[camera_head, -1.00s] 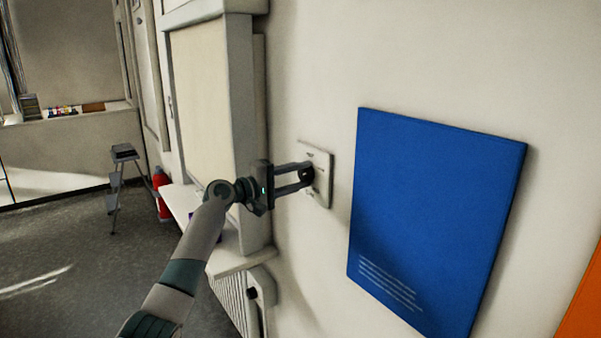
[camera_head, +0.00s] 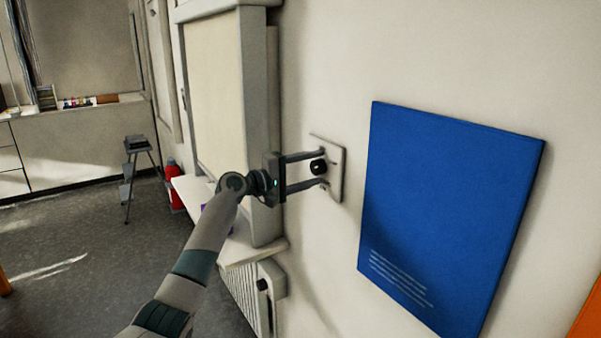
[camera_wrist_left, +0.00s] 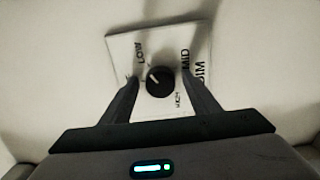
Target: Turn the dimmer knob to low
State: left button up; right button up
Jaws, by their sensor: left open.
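The dimmer knob (camera_head: 318,167) is small, round and black, on a white wall plate (camera_head: 336,150). The left wrist view shows the knob (camera_wrist_left: 160,82) with a pale mark at its upper left, on the plate (camera_wrist_left: 152,40) with LOW at the upper left, MID at the right and DIM at the right edge. Lettering below right is partly hidden. My left gripper (camera_head: 321,168) is open, its fingers either side of the knob with gaps, also in the left wrist view (camera_wrist_left: 160,79). My right gripper is not in view.
A blue panel (camera_head: 445,215) hangs on the wall right of the plate. A framed cream board (camera_head: 216,100) and a ledge (camera_head: 195,200) are to the left. A step stool (camera_head: 137,145) and a red extinguisher (camera_head: 173,180) stand farther back. Open floor lies at left.

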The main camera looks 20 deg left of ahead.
pick_arm(q)
jog(key=b+v, duration=0.6)
jog(key=v, duration=1.1)
jog(key=shift+a+b, duration=0.2)
jog(key=shift+b, duration=0.2)
jog(key=shift+s, duration=0.15)
jog(key=shift+f, duration=0.1)
